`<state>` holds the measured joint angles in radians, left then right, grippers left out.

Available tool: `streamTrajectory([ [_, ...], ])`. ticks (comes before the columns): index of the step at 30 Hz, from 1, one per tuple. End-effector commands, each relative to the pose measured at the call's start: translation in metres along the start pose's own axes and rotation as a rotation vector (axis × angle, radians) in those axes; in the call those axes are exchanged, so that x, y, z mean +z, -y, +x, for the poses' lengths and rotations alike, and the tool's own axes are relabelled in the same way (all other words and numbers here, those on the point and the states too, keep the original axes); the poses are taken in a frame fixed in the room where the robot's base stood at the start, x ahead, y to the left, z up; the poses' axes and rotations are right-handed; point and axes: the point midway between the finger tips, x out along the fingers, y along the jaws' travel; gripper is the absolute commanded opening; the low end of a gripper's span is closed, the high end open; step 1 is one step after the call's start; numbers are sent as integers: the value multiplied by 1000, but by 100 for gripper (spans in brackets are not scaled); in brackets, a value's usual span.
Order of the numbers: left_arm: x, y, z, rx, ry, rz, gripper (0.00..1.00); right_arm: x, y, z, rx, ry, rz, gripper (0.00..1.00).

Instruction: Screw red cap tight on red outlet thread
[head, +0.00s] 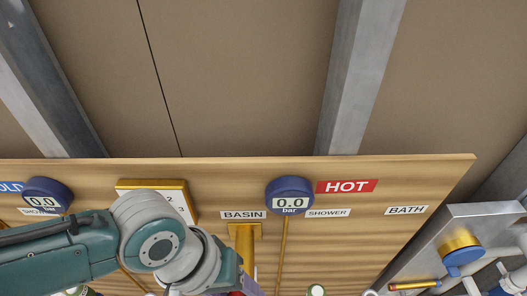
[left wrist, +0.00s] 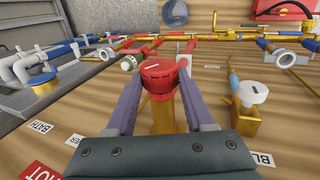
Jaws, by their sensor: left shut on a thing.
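The red cap (left wrist: 165,76) is between the fingers of my left gripper (left wrist: 160,80) in the left wrist view, which is shut on it. A pale mark shows on the cap's top. A brass outlet pipe (left wrist: 165,118) shows just below the cap. The thread is hidden, so I cannot tell how far the cap is on it. In the head view my left gripper (head: 243,286) is at the bottom edge, mostly cut off, and the cap cannot be made out. My right gripper is in neither view.
A wooden board carries a blue gauge (head: 290,196) reading 0.0 and a HOT label (head: 347,186). A white-topped brass fitting (left wrist: 252,93) stands right of the gripper. A green-and-white knob (left wrist: 129,63) is close to its left finger. Brass pipes run behind.

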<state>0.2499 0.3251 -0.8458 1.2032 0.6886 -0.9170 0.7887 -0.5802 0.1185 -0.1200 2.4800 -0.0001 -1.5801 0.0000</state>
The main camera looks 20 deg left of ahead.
Motion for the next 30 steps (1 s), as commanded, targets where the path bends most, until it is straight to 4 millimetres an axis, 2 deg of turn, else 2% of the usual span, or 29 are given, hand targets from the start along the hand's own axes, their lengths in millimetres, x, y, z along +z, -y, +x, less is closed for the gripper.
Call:
streamTrajectory([
  [14,1,2,1,-48,2,0,0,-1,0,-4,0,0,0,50],
  [19,1,-1,-1,-144,1,2,0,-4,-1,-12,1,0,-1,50],
  [24,0,-3,3,-314,3,1,0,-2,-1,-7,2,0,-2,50],
  [30,0,-2,2,-340,2,-1,0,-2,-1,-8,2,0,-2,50],
])
